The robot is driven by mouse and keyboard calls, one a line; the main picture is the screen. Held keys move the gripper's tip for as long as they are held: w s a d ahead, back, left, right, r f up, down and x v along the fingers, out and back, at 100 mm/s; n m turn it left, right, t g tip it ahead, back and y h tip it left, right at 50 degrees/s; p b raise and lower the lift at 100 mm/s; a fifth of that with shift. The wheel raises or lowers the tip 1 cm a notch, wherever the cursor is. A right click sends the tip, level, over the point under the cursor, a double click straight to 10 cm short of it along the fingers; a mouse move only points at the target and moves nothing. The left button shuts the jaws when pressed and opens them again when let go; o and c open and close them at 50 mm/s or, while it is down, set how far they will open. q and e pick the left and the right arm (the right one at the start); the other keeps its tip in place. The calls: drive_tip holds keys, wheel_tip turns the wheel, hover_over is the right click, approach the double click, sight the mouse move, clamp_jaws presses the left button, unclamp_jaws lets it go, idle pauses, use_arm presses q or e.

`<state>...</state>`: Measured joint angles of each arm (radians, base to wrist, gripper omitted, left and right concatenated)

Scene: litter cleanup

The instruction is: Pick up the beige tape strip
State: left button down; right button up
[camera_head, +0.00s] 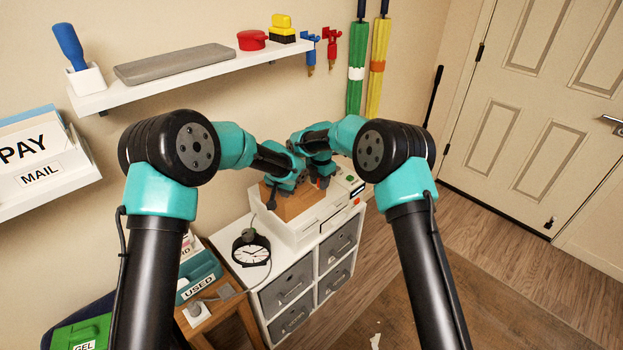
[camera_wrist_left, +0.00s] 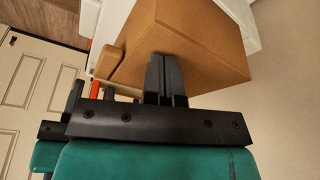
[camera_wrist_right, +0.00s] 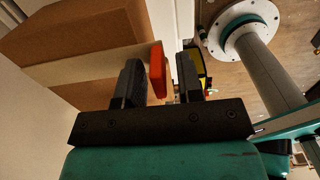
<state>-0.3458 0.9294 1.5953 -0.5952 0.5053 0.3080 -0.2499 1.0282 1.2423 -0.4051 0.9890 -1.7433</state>
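A brown cardboard box (camera_head: 294,205) sits on the white unit in the head view. In the right wrist view, a pale beige band (camera_wrist_right: 98,66), which looks like the tape strip, runs across the box (camera_wrist_right: 70,28); I cannot tell whether its end is loose. My right gripper (camera_wrist_right: 160,80) is open beside the box, with an orange-red piece (camera_wrist_right: 157,70) showing between its fingers; contact is unclear. My left gripper (camera_wrist_left: 166,80) has its fingers together against or just in front of the box's side (camera_wrist_left: 195,45). The strip is hard to make out in the head view.
A black-rimmed clock (camera_head: 251,251) stands left of the box. Grey drawers (camera_head: 287,286) are below it. A wall shelf (camera_head: 190,75) is behind. White scraps (camera_head: 375,341) lie on the floor. The floor toward the door (camera_head: 530,130) is clear.

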use_arm(q)
drive_tip(key=shift+s+f, duration=0.2)
drive_tip(key=shift+f, duration=0.15)
use_arm(e)
clamp_jaws()
wheel_tip(320, 180, up, 10)
drive_tip(key=shift+r, duration=0.1)
idle(0.5)
idle(1.2)
drive_tip(key=shift+r, duration=2.95)
